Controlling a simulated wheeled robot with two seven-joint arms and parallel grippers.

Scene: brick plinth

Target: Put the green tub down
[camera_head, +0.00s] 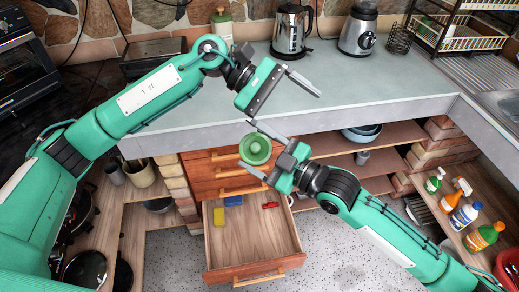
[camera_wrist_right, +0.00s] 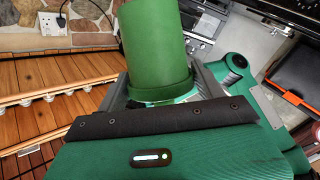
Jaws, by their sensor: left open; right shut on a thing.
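The green tub (camera_head: 255,149) is a round green container, seen from above in the head view, in front of the counter's front edge and above the open drawer. It also shows in the right wrist view (camera_wrist_right: 155,50) as a tall green cylinder between the fingers. My right gripper (camera_head: 248,144) is shut on the tub and holds it in the air. My left gripper (camera_head: 303,118) is open and empty, over the counter's front edge, close to the right gripper. One finger of the left and one of the right overlap in the head view.
The grey counter (camera_head: 400,85) has free room in the middle. The open drawer (camera_head: 250,240) below holds yellow, blue and red items. Several bottles (camera_head: 465,214) stand at right.

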